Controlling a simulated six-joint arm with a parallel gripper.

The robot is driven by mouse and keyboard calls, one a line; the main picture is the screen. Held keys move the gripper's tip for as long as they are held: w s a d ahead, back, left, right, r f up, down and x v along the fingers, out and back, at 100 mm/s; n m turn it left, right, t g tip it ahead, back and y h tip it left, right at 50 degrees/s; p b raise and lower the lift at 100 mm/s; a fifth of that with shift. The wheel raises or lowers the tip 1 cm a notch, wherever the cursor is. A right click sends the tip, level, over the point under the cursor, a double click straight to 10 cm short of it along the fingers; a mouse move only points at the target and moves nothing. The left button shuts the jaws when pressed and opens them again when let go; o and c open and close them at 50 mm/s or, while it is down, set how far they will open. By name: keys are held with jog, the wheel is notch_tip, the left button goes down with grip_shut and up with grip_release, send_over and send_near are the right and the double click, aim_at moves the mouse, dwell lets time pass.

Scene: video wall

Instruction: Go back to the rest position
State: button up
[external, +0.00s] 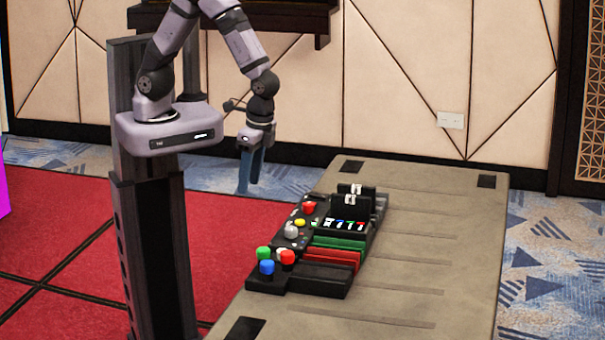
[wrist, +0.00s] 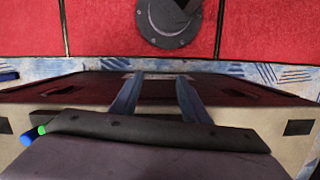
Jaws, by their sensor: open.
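My gripper (external: 250,172) hangs from the arm with its blue fingers pointing down, left of the far part of the table and apart from the console. In the wrist view, my gripper (wrist: 160,90) shows two blue fingers spread apart with nothing between them. The console (external: 318,240) is a black panel on the table, with coloured knobs, green and red strips and an upright black block. Blue and green knobs (wrist: 34,134) show at the left edge of the wrist view; the rest of the console is hidden there.
The grey table (external: 400,270) has dark square patches near its corners and free room right of the console. Its near left edge runs beside my column. Red and blue patterned carpet (external: 70,230) covers the floor. A dark shelf (external: 285,15) hangs on the panelled wall behind.

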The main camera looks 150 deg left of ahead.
jog(key=d+r+m+t, duration=0.1)
jog(key=d+r+m, duration=0.2)
jog(key=d, duration=0.5)
jog(key=d+r+m+y+p, duration=0.1)
jog(key=d+r+m, duration=0.3)
jog(key=d, duration=0.5)
jog(key=shift+s+r+m+t, duration=0.3)
jog(key=shift+s+r+t, duration=0.15)
jog(key=shift+r, duration=0.35)
